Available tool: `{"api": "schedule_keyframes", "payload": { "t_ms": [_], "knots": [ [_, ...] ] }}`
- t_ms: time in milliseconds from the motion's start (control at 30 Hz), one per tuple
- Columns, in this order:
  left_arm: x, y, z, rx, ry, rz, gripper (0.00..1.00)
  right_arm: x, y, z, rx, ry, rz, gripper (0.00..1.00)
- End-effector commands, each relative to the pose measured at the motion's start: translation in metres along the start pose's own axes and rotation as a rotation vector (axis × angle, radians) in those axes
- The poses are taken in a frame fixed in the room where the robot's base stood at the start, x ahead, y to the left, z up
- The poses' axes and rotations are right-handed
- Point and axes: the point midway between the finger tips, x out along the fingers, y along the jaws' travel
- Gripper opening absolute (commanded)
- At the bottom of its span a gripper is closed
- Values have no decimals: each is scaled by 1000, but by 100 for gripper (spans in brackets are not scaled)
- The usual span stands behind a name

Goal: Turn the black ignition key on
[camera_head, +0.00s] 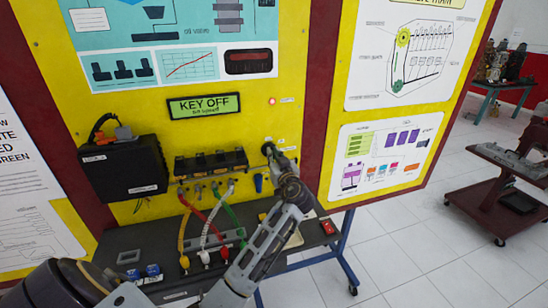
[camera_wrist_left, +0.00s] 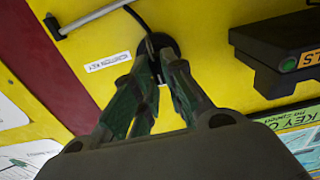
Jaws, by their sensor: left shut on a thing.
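The black ignition key sits in a round black lock (camera_wrist_left: 166,41) on the yellow panel, beside a white label reading "IGNITION KEY" (camera_wrist_left: 108,62). My left gripper (camera_wrist_left: 157,64) is at the lock, its two green-grey fingertips closed together on the key. The fingers hide most of the key, so its exact angle cannot be told. In the head view my left gripper (camera_head: 270,150) reaches the panel below a small lit red lamp (camera_head: 272,101). The green display (camera_head: 204,106) reads "KEY OFF". My right gripper is not in view.
A black box (camera_head: 122,168) and a black connector block (camera_head: 211,162) stick out from the panel left of my gripper. White floor is clear at right, before a cart (camera_head: 500,190).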

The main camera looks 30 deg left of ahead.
Motion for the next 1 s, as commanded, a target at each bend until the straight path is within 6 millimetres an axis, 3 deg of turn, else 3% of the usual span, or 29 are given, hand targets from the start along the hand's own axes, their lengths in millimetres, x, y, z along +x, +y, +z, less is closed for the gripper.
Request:
{"api": "schedule_keyframes", "payload": {
  "t_ms": [467,1000],
  "knots": [
    [0,1,0,73,0,0,0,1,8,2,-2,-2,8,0],
    [0,4,1,423,0,1,0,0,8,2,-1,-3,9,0]
  ]
}}
